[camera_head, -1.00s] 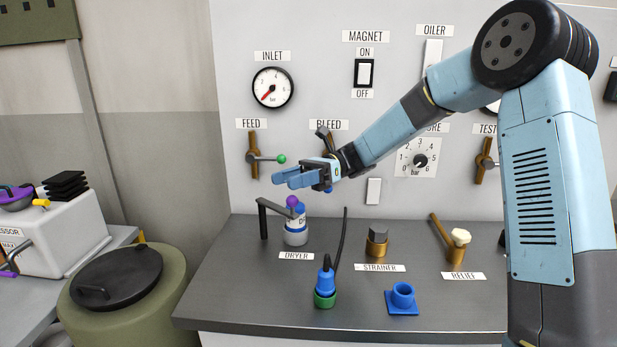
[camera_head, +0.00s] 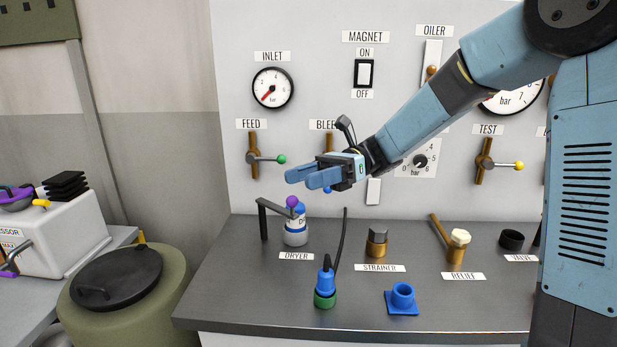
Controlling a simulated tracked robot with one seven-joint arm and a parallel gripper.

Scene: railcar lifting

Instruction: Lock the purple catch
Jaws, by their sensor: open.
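Purple shows in three places, and I cannot tell for sure which one is the catch. A purple ball (camera_head: 292,201) sits at the end of a dark bent arm (camera_head: 263,220), at the top of the blue and white dryer canister (camera_head: 296,230). At the far left edge, a dark lever with a purple end (camera_head: 8,274) is on the front of the white compressor (camera_head: 70,237). A purple ring (camera_head: 14,194) is on top of the compressor. My gripper (camera_head: 299,179) is open and empty, above and in front of the dryer, with its fingers pointing left.
The FEED valve with a green-tipped lever (camera_head: 266,159) is on the panel left of my gripper. A blue and green fitting (camera_head: 325,284), a blue socket (camera_head: 402,298), the strainer (camera_head: 376,243) and the relief valve (camera_head: 458,246) stand on the bench. A lidded drum (camera_head: 120,279) stands left.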

